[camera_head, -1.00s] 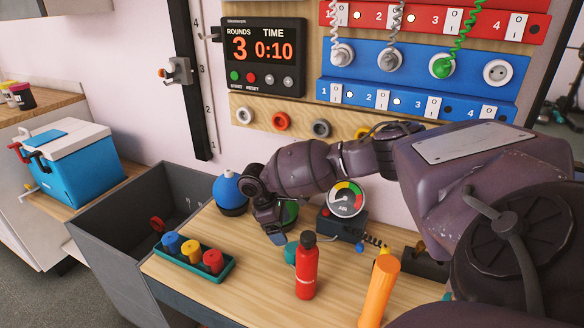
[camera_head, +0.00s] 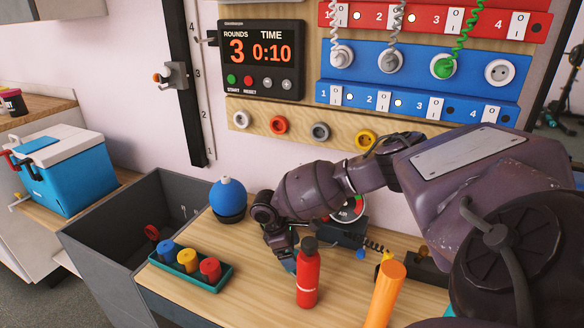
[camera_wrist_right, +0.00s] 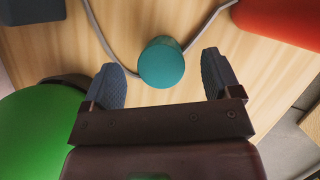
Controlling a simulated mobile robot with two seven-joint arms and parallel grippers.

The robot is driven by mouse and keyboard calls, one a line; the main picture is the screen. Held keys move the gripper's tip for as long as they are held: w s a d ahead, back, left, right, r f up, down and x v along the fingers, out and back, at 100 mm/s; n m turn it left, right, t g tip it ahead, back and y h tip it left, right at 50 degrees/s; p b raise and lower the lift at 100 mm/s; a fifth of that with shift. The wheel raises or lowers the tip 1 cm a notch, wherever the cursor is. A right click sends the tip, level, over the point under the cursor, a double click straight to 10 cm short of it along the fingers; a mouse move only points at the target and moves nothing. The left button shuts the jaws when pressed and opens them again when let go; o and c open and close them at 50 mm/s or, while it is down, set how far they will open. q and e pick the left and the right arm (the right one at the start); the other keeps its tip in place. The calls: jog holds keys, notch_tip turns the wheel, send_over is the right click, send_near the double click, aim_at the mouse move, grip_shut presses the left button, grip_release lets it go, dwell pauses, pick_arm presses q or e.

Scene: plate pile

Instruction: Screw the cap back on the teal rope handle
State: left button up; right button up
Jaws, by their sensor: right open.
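My right gripper (camera_head: 289,262) is low over the wooden table, just left of the red bottle; its arm hides much of the area behind it. In the right wrist view, the gripper (camera_wrist_right: 161,74) is open. A teal cylindrical piece (camera_wrist_right: 161,60) shows between its two blue-grey fingertips, with a visible gap on each side. A grey cord (camera_wrist_right: 104,35) curves beside the teal piece. I cannot tell whether this piece is the cap or the handle body. My left gripper is not in view.
A teal tray (camera_head: 222,282) with blue, yellow and red pieces sits at the table's left. A red bottle (camera_head: 308,278) and an orange cylinder (camera_head: 384,292) stand in front. A blue ball-shaped object (camera_head: 229,196) is behind. A green round object (camera_wrist_right: 40,135) lies close by the gripper.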

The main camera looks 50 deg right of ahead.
jog(key=x, duration=0.3)
jog(key=shift+s+b, duration=0.1)
jog(key=shift+b, duration=0.2)
jog(key=shift+s+d+f, duration=0.15)
jog(key=shift+f, duration=0.25)
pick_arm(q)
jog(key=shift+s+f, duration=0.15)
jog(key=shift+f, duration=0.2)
pick_arm(e)
jog(key=c, duration=1)
jog(key=shift+r, duration=0.1)
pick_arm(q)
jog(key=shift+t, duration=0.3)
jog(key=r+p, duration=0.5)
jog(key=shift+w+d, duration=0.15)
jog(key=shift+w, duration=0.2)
pick_arm(e)
notch_tip(320, 180, up, 20)
jog(key=shift+f, duration=0.1)
